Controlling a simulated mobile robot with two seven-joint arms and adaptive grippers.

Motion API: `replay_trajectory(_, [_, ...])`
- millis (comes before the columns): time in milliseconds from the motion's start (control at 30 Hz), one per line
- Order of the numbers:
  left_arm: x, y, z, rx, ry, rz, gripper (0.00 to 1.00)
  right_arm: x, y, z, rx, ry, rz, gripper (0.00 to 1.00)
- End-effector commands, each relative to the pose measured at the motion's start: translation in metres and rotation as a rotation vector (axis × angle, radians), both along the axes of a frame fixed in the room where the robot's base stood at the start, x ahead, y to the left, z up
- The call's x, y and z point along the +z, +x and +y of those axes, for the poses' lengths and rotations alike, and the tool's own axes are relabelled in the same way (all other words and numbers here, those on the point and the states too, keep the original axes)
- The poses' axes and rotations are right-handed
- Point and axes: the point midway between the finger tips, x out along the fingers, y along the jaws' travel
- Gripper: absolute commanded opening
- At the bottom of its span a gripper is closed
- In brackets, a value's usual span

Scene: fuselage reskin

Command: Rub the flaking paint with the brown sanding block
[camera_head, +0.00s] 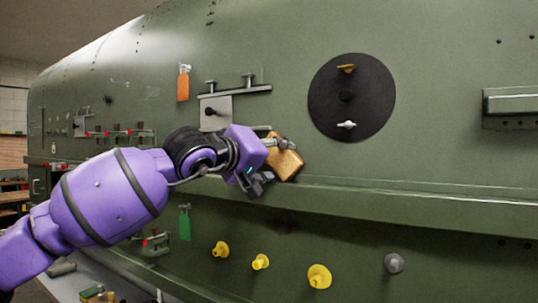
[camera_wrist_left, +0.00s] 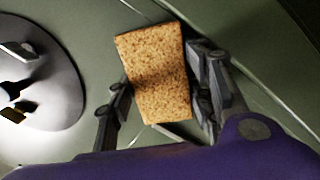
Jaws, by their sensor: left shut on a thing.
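My left gripper (camera_head: 276,161) is shut on the brown sanding block (camera_head: 287,163), close in front of the green fuselage wall (camera_head: 440,110). In the left wrist view the block (camera_wrist_left: 155,60) is speckled tan-brown and sits between the two dark fingers of the gripper (camera_wrist_left: 163,85). I cannot tell if the block touches the wall. I cannot pick out flaking paint near the block; the block and gripper cover part of the wall. Small pale marks (camera_head: 120,83) show on the wall farther left. My right gripper is not in view.
A black disc (camera_head: 352,110) with small fittings is right of the block. A grey plate (camera_head: 215,113) under a rail and an orange tag (camera_head: 183,87) are to the left. A ledge (camera_head: 430,205) runs below, with yellow knobs (camera_head: 319,276) and a green tag (camera_head: 185,225) beneath.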

Motion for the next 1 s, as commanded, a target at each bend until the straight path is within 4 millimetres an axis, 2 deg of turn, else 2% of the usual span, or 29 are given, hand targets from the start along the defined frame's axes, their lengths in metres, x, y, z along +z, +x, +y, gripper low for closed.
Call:
replay_trajectory(233, [-0.003,0.005,0.000,0.002,0.000,0.004,0.06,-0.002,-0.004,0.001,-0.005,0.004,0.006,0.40])
replay_trajectory(533, [-0.005,0.021,0.023,0.004,0.000,0.006,0.06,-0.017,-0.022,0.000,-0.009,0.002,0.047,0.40])
replay_trajectory(833, [-0.004,0.027,0.033,0.005,0.001,0.004,0.06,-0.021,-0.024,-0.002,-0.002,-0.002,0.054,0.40])
replay_trajectory(1000, [-0.005,0.036,0.046,0.006,-0.001,0.006,0.06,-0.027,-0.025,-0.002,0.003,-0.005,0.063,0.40])
